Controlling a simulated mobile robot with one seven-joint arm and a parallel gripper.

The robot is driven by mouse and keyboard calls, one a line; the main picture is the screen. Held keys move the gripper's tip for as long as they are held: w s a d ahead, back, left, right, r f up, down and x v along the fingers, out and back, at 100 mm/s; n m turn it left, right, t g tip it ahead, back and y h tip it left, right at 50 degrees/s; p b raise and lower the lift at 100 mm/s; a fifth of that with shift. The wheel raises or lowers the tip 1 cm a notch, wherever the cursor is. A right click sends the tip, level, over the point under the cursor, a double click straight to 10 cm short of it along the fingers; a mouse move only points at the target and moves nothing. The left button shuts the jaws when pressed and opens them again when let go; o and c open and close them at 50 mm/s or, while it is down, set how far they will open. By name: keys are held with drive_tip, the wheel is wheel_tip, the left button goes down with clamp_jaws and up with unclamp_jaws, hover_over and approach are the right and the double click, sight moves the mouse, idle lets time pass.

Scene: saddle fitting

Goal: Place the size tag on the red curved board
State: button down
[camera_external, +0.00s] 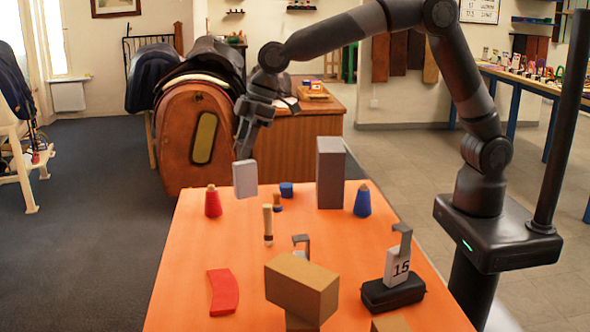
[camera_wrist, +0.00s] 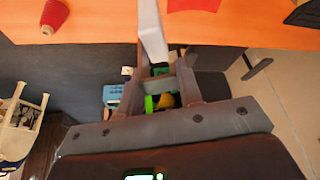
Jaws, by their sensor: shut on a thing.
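My gripper (camera_external: 244,154) is shut on a pale grey, flat size tag (camera_external: 245,179) and holds it by its upper end. The tag hangs nearly upright above the table's far left part, with no number visible on it. In the wrist view the tag (camera_wrist: 152,32) sticks out from between the fingers (camera_wrist: 158,72). The red curved board (camera_external: 223,292) lies flat on the table at the near left, apart from the tag and nearer the camera. Part of the board (camera_wrist: 193,4) shows at the top edge of the wrist view.
The orange table (camera_external: 190,250) holds a red cone (camera_external: 213,202), a blue cone (camera_external: 362,201), a tall grey block (camera_external: 330,173), a wooden peg (camera_external: 267,225), a cardboard-coloured block (camera_external: 302,286) and a "15" tag (camera_external: 397,265) on a black base. A hooked piece (camera_external: 301,242) is partly hidden.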

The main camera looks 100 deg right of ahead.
drive_tip(key=w+a+f, duration=0.4)
drive_tip(key=a+f, duration=1)
drive_tip(key=f, duration=0.2)
drive_tip(key=shift+f, duration=0.15)
drive_tip(key=c, duration=1)
unclamp_jaws()
drive_tip(key=v, duration=1.2)
drive_tip(key=shift+r, duration=0.2)
